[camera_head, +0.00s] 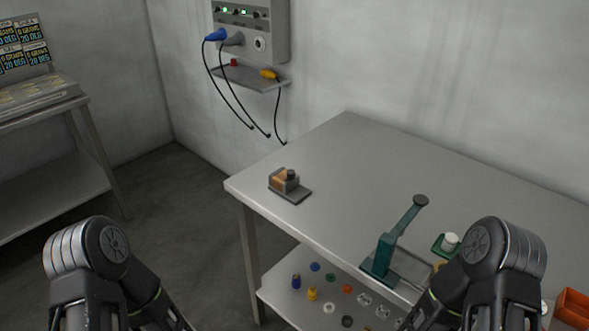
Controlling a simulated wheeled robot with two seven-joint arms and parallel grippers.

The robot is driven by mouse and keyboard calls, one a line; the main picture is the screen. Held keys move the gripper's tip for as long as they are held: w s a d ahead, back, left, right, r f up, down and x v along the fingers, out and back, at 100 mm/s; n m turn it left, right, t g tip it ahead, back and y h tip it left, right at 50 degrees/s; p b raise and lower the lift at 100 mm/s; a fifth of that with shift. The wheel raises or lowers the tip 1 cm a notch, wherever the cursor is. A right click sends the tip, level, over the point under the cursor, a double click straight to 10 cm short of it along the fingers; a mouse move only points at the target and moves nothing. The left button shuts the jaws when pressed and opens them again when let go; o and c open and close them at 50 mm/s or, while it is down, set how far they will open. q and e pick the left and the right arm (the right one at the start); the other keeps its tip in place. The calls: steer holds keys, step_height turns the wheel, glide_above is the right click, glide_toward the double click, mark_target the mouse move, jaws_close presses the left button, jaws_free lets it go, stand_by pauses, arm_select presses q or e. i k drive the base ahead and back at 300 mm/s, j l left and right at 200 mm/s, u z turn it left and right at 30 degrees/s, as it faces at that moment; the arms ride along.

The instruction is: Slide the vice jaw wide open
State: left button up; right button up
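No part is plainly recognisable as the vice from this distance. A small dark grey block device with an orange-brown part and a dark round top (287,181) sits on a flat base near the left corner of the metal table (345,150). A teal device with a long slanted lever and dark knob (392,244) stands at the table's front edge. Which of these carries the vice jaw, and how far it is open, I cannot tell. My two arms show at the lower left and lower right. Neither gripper's fingers are in view.
A green holder with a white round piece (449,242) is partly behind my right arm. A lower shelf (285,295) holds several small coloured parts. An orange bin (573,308) is at the right edge. A wall panel (250,28) has hanging cables. The table's middle and back are clear.

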mark_target(293, 182)
steer(key=i+j+z, duration=0.2)
steer(key=j, duration=0.2)
steer(key=i+j+z, duration=0.1)
steer(key=j+z, duration=0.15)
steer(key=j, duration=0.15)
steer(key=j+z, duration=0.2)
steer(key=j, duration=0.2)
steer(key=i, duration=0.05)
